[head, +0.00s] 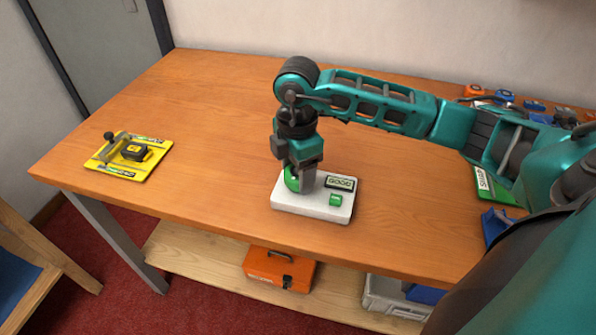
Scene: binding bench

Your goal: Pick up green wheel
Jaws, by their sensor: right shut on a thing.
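A green wheel (292,179) stands at the left part of a white block (312,207) near the middle of the wooden bench. My right gripper (300,184) points down over the block and is shut on the green wheel. The gripper's fingers hide part of the wheel, and I cannot tell whether it touches the block. A small green piece (336,200) and a dark label plate (341,183) reading "GOOD" are on the right part of the block. My left gripper is not in view.
A yellow board (113,171) with a clamp-like tool lies at the bench's left. Several small coloured items (505,96) and a green box (484,185) are at the right. An orange box (280,270) sits on the shelf below. The bench between board and block is clear.

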